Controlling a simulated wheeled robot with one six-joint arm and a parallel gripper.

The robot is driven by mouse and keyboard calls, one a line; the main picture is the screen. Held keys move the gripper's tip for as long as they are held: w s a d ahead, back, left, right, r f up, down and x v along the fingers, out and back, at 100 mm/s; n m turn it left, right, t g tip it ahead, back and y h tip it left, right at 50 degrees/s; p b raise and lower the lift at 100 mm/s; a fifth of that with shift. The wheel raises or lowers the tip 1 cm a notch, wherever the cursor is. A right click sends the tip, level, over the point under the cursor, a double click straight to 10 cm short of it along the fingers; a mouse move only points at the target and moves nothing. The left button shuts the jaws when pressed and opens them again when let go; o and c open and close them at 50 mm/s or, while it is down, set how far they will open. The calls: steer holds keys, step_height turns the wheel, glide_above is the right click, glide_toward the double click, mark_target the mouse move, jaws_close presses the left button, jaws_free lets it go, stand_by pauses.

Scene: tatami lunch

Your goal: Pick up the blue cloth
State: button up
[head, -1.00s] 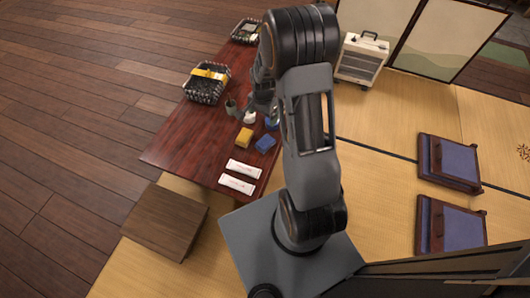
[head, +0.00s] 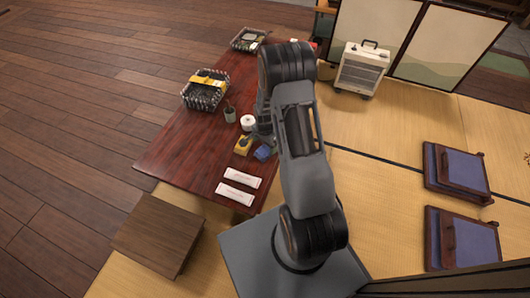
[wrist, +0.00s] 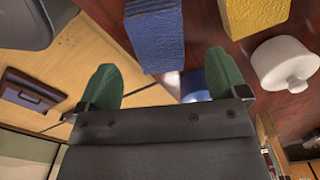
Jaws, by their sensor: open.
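The blue cloth (head: 264,152) lies folded on the dark red table (head: 190,150), right of the yellow cloth (head: 243,145). My gripper (head: 262,136) is close to the blue cloth in the head view, partly hidden by my arm. In the wrist view the blue cloth (wrist: 154,35) is at the top centre, beyond and roughly between the green fingertips (wrist: 164,78). The fingers are apart with nothing between them. I cannot tell the height of the gripper above the cloth.
A white lidded pot (wrist: 285,64) stands near the yellow cloth (wrist: 256,14). A grey-green cup (head: 230,114) and a woven basket (head: 205,90) stand farther back. Two white packets (head: 238,183) lie nearer the front. A wooden stool (head: 158,241) is at the table's front left.

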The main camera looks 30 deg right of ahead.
mark_target(265, 149)
step_height(265, 149, down, 5)
steer(key=shift+r+b, duration=0.1)
steer(key=shift+b, duration=1.05)
steer(key=c, duration=1.1)
steer(key=shift+o, duration=0.2)
steer(key=shift+r, duration=0.1)
steer(key=shift+r+p, duration=0.5)
steer(key=shift+r, duration=0.05)
step_height(265, 149, up, 3)
steer(key=shift+f+p, duration=0.15)
steer(key=shift+p, duration=0.65)
steer(key=s+a+r+p, duration=0.5)
steer(key=s+r, duration=0.4)
steer(key=s, duration=0.3)
steer(key=shift+s+a, duration=0.35)
steer(key=shift+a, duration=0.15)
